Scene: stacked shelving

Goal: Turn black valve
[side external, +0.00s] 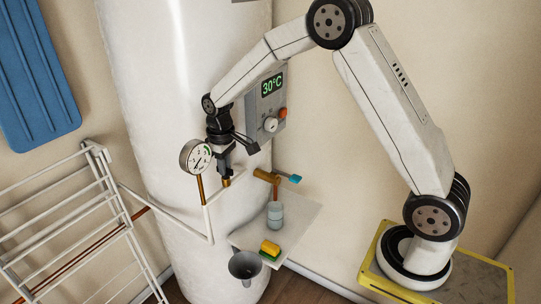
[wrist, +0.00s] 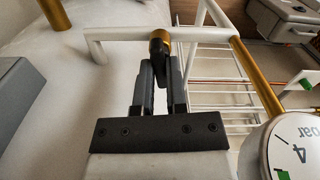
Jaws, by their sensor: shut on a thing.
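The black valve (wrist: 159,46) shows in the wrist view at the top middle, a dark handle on a brass fitting at the white pipe. My gripper (wrist: 160,68) points at it, with one finger on each side of the handle. The fingers are shut on the handle. In the side view my gripper (side external: 225,172) hangs down in front of the white tank, just right of the pressure gauge, above a brass fitting. There the fingers and wrist hide most of the valve.
The pressure gauge (side external: 196,156) is close to my gripper on the left. A control box (side external: 267,102) reading 30°C is at the right. A blue-handled tap (side external: 290,178) is lower right, above a cup (side external: 275,215). A drying rack (side external: 75,225) stands at left.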

